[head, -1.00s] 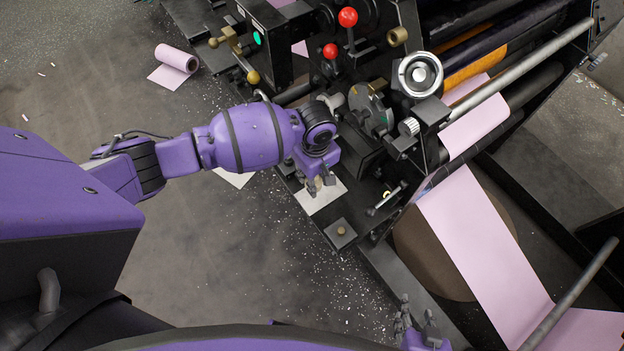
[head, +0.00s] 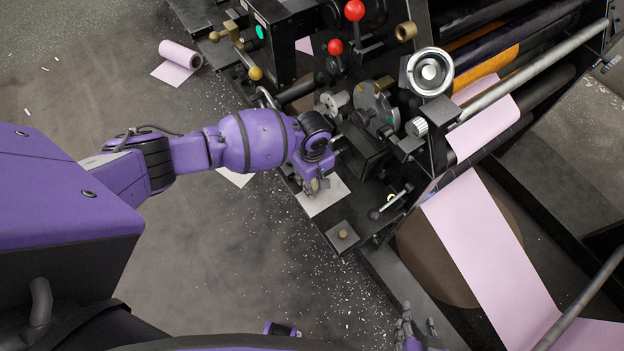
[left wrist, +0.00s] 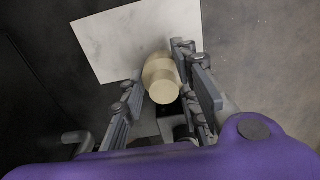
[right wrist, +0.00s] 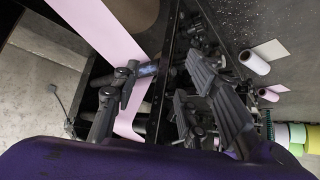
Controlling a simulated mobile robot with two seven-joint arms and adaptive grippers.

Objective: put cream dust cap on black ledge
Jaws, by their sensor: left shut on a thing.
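The cream dust cap (left wrist: 160,78) is a short pale cylinder between the fingers of my left gripper (left wrist: 165,88) in the left wrist view. In the head view my left gripper (head: 318,187) is over a white sheet (head: 325,203) by the machine's near edge, shut on the cap. The black ledge (head: 362,214) appears to be the dark surface along the machine's edge, partly under that sheet. My right gripper (head: 415,330) is at the bottom of the head view. Its fingers are apart and empty in the right wrist view (right wrist: 160,95).
A grey square plate with a brass knob (head: 343,234) is at the machine's near edge. A small lever (head: 390,204) and a grey geared wheel (head: 376,108) stand close by. Pink paper (head: 490,250) runs down the right. A pink roll (head: 181,55) lies at upper left.

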